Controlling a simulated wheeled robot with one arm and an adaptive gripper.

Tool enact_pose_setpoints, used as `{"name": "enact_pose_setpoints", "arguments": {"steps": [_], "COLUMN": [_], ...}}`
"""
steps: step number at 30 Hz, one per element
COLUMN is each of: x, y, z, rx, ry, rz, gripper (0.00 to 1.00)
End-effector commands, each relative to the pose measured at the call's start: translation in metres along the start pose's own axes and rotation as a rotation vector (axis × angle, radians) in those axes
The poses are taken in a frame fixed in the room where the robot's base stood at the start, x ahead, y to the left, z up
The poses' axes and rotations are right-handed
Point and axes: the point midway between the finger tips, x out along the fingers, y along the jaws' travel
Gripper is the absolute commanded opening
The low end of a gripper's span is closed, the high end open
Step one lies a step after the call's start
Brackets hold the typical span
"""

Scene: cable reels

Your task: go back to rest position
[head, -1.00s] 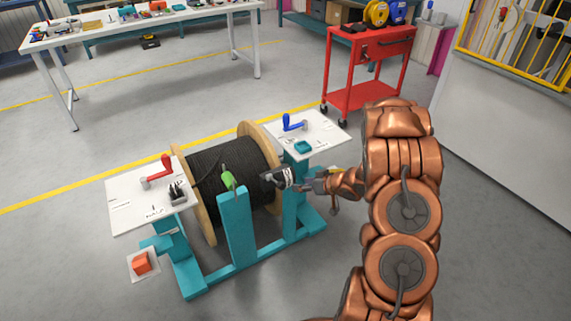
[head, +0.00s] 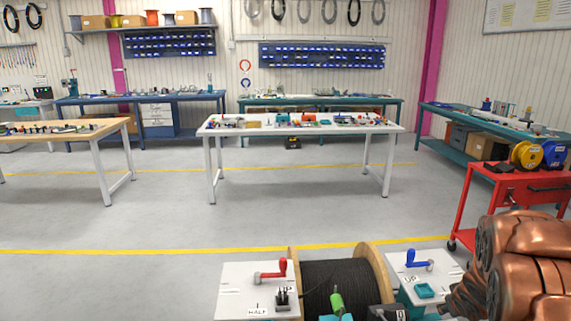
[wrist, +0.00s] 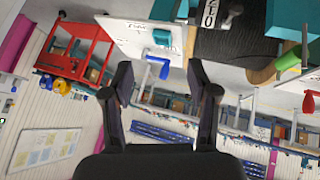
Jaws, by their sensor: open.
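My gripper (wrist: 160,95) shows in the wrist view with its two dark fingers spread apart and nothing between them. The black cable reel (head: 343,285) with wooden flanges stands at the bottom of the head view. A white panel (head: 236,290) with a red crank (head: 271,272) is on its left. A white panel (head: 444,270) with a blue crank (head: 418,261) is on its right. A green handle (head: 337,303) stands in front of the reel.
A red cart (head: 513,190) stands at the right, close to my arm. A white table (head: 302,128) with small parts stands beyond the reel, and a wooden-topped table (head: 70,133) is at the left. The grey floor between them is clear.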

Motion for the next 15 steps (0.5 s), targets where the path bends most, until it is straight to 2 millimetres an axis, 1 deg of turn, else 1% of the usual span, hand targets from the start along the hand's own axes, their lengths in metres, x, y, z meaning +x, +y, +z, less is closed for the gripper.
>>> {"name": "enact_pose_setpoints", "arguments": {"steps": [1, 4, 8, 11, 15], "x": [-0.019, -0.049, -0.09, -0.123, -0.168], "y": [0.0, 0.0, -0.006, -0.015, -0.035], "z": [-0.003, -0.001, 0.008, 0.016, 0.036], "rx": [0.002, 0.018, 0.04, 0.059, 0.084], "ry": [-0.023, -0.077, -0.154, -0.211, -0.302], "rz": [0.023, 0.06, 0.091, 0.1, 0.086], "gripper": [0.59, 0.59, 0.59, 0.59, 0.59]}}
